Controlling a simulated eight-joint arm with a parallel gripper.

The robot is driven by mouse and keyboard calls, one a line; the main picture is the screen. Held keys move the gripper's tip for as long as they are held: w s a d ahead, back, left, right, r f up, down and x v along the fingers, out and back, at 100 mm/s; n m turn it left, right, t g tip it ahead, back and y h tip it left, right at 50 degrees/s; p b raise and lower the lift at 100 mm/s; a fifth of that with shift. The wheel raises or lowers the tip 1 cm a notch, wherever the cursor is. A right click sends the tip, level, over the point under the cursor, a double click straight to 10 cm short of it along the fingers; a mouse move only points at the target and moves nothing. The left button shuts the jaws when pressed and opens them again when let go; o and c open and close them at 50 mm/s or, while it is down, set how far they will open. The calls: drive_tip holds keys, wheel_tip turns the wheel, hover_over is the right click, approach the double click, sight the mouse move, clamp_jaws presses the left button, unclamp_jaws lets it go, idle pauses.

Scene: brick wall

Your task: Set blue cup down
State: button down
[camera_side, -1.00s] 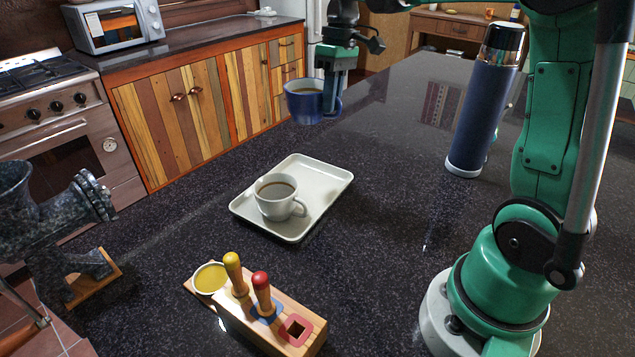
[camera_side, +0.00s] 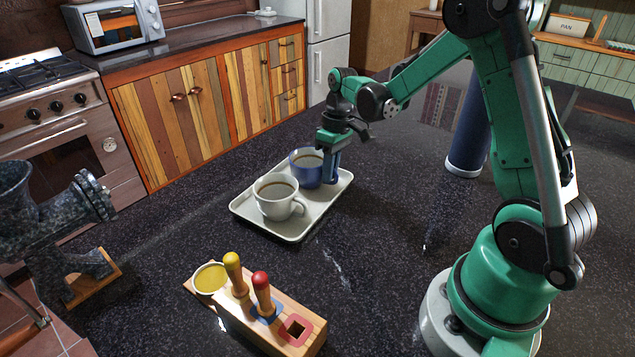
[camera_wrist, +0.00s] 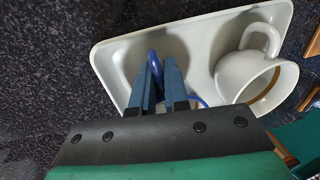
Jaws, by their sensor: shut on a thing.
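The blue cup (camera_side: 305,168), with brown liquid inside, is upright at the far part of the white tray (camera_side: 268,225), just behind the white cup (camera_side: 273,197). From the side view it looks on or very close to the tray floor; I cannot tell if it touches. My gripper (camera_side: 333,172) points down at the cup's right side and is shut on its handle. In the wrist view my gripper (camera_wrist: 160,82) holds the blue handle (camera_wrist: 154,65), and my fingers hide most of the blue cup. The white cup shows at the right there (camera_wrist: 250,78).
A wooden peg block (camera_side: 265,315) with yellow and red pegs stands in front of the tray. A dark blue flask (camera_side: 468,135) stands to the right, behind my arm. A dark stone grinder-like object (camera_side: 60,220) is at left. The counter right of the tray is clear.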

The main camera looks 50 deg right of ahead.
drive_tip(key=c, duration=0.9)
unclamp_jaws()
drive_tip(key=shift+f, duration=0.1)
wheel_tip(320, 180, up, 12)
drive_tip(key=d, duration=0.2)
drive_tip(key=s+a+t, duration=0.2)
drive_tip(key=a, duration=0.2)
drive_tip(key=s+a+f+t+h, duration=0.1)
drive_tip(key=s+a+t, duration=0.1)
drive_tip(key=a+t, duration=0.1)
drive_tip(key=s+a+m+t+h, duration=0.1)
drive_tip(key=s+a+t, duration=0.1)
drive_tip(key=a, duration=0.4)
drive_tip(key=shift+s+f, duration=0.15)
drive_tip(key=shift+s, duration=0.1)
